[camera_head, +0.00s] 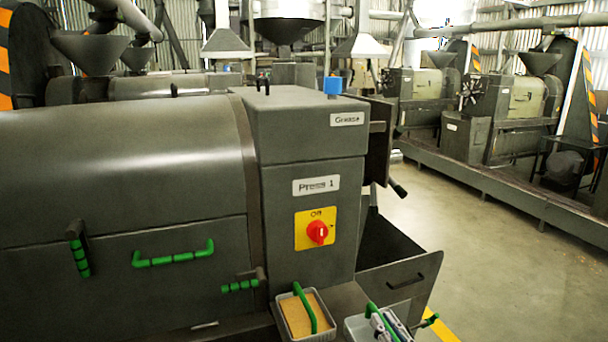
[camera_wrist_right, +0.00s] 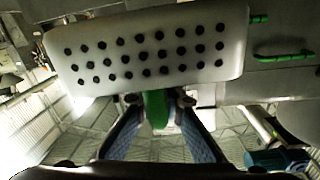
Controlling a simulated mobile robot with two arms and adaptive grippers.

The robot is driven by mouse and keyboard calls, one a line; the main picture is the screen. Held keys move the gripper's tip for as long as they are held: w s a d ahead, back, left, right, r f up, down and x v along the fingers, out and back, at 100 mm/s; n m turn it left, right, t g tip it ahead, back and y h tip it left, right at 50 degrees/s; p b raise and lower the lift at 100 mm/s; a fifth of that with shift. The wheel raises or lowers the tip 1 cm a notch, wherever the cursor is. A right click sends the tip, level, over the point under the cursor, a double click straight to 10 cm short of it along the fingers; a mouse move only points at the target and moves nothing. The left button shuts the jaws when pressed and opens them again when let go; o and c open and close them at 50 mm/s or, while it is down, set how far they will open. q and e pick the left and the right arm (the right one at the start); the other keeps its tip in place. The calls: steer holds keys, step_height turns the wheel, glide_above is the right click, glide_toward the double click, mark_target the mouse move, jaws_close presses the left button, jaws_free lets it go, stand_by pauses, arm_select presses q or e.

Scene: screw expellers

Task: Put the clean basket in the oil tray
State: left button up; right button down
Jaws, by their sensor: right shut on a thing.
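My right gripper (camera_head: 384,322) is at the bottom edge of the head view, in front of the press. It is shut on the green handle of a light grey basket (camera_head: 356,328), the clean-looking one; only part of it shows. In the right wrist view the gripper fingers (camera_wrist_right: 160,120) close on the green handle, and the pale basket (camera_wrist_right: 135,52) shows rows of dark holes. A second basket (camera_head: 291,315) with a green handle and yellowish contents stands left of it at the press's foot. A dark open bin or tray with a black handle (camera_head: 405,285) sits beside the press; I cannot tell if it is the oil tray.
Press 1 (camera_head: 315,150) fills the left and centre, with a red switch (camera_head: 317,232) on yellow and green handles (camera_head: 174,258) on its long cover. Open floor (camera_head: 465,220) lies to the right, before another row of presses (camera_head: 510,115).

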steer(key=s+d+f+m+h+b, duration=0.1)
steer(key=s+d+f+h, duration=0.1)
steer(key=s, duration=0.2)
steer(key=s+d+f+m+h+b, duration=0.2)
steer(key=s+h, duration=0.1)
steer(key=s, duration=0.2)
steer(key=shift+s+f+t, duration=0.2)
steer(key=shift+s+t, duration=0.1)
steer(key=shift+r, duration=0.1)
